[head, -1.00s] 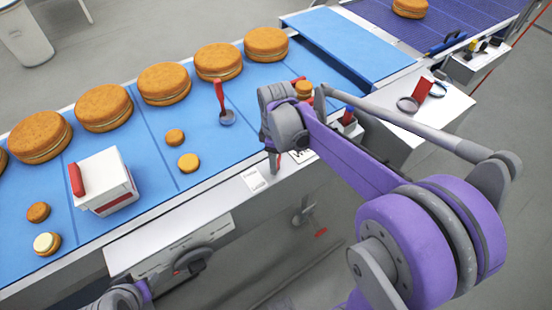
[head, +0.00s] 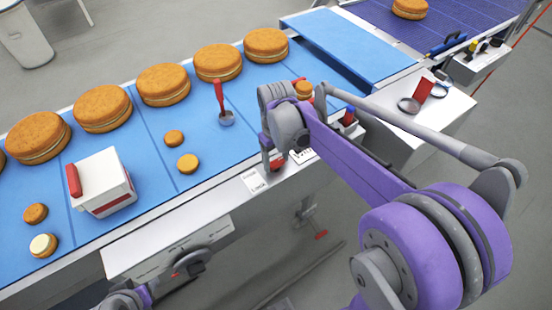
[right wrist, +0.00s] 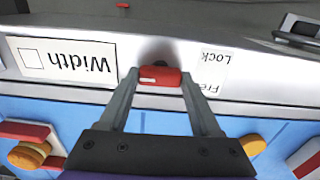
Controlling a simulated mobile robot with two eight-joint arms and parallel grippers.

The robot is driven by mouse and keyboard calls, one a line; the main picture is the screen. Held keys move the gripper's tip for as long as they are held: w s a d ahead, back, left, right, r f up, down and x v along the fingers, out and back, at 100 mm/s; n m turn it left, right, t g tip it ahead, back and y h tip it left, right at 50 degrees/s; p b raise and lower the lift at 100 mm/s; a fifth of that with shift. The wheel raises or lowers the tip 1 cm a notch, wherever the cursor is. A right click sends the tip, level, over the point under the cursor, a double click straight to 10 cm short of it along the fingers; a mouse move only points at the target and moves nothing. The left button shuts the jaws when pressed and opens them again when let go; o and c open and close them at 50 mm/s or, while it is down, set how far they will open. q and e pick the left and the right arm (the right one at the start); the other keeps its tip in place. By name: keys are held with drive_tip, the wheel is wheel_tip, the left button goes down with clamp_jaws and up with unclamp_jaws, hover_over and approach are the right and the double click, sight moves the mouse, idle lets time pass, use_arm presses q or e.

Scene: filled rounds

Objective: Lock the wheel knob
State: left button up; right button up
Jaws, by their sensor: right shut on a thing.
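A small red knob (right wrist: 160,76) sits on the pale side face of the conveyor frame, between a "Width" label (right wrist: 66,62) and a "Free / Lock" label (right wrist: 210,70), both upside down in the right wrist view. My right gripper (right wrist: 160,88) is shut on this knob, one finger at each end. In the head view the knob (head: 276,164) shows small below my right gripper, partly hidden by it. A dark handwheel (head: 192,262) is low on the machine's front. My left gripper is at the lower left near it; its fingertips are not clear.
The blue belt (head: 215,165) carries large round cakes (head: 103,107), small rounds (head: 188,163) and a white box with a red handle (head: 105,180). A red-handled tool (head: 222,100) stands near my right gripper. A side stand (head: 440,110) is at right.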

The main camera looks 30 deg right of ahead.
sight(276, 162)
drive_tip(key=shift+m, duration=0.3)
drive_tip(key=o, duration=1.4)
drive_tip(key=shift+r, duration=0.15)
wheel_tip(276, 162, up, 10)
drive_tip(key=shift+r+p, duration=0.25)
drive_tip(key=shift+p, duration=0.1)
drive_tip(key=s+a+f+t, duration=0.1)
drive_tip(key=s+a+f, duration=0.1)
drive_tip(key=s+f, duration=0.2)
drive_tip(key=s+a+f+t, duration=0.2)
drive_tip(key=s+f, duration=0.1)
drive_tip(key=s, duration=0.3)
drive_tip(key=s+a+f+t, duration=0.2)
drive_tip(key=s+a+f, duration=0.1)
drive_tip(key=s+f, duration=0.1)
drive_tip(key=shift+s+f+m, duration=0.3)
drive_tip(key=shift+s, duration=0.1)
